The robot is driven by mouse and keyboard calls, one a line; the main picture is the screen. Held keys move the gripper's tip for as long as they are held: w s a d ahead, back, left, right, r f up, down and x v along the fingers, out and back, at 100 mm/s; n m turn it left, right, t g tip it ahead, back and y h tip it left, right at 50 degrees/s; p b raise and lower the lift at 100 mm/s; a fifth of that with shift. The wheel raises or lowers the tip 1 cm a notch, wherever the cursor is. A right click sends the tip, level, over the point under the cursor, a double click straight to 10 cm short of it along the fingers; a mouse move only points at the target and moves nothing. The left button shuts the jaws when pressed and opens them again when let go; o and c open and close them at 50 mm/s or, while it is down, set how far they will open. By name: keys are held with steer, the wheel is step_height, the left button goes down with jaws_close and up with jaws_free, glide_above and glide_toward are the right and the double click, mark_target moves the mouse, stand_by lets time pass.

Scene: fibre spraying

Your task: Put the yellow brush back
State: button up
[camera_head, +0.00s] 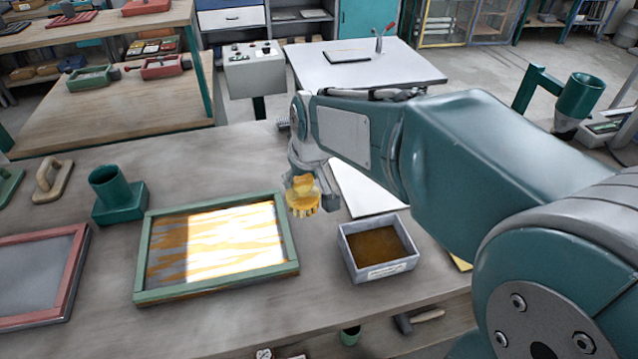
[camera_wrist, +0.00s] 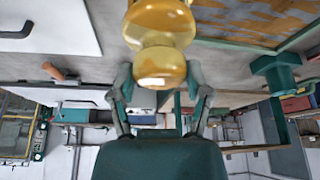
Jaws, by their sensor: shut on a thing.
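My gripper (camera_wrist: 160,84) is shut on the yellow brush (camera_head: 303,196) and holds it with its toothed, bristle-like end down. The brush also shows at the top of the wrist view (camera_wrist: 160,30), between the fingers. In the head view it is by the right rim of the green frame (camera_head: 140,262); its exact height cannot be told. A dark green cup on a block base (camera_head: 113,190) stands left of the frame, apart from the gripper, and appears empty. My gripper's fingers are partly hidden in the head view.
A grey box with brown contents (camera_head: 348,250) stands right of the frame. A white board (camera_head: 362,188) lies behind it. A red frame (camera_head: 70,280) and a wooden-handled float (camera_head: 50,180) lie at the left. The bench between cup and control box (camera_head: 252,70) is mostly clear.

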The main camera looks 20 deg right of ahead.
steer(key=shift+w+d+f, duration=1.05)
steer(key=shift+w+f, duration=0.45)
steer(key=shift+f, duration=0.4)
steer(key=shift+w+d+f, duration=1)
steer(key=shift+w+f, duration=0.55)
steer(key=shift+f, duration=0.35)
steer(key=shift+w+d+f, duration=1.05)
steer(key=shift+w+f, duration=0.45)
steer(key=shift+f, duration=0.4)
steer(key=o, duration=1.1)
steer(key=shift+f, duration=0.15)
steer(key=shift+a, duration=0.1)
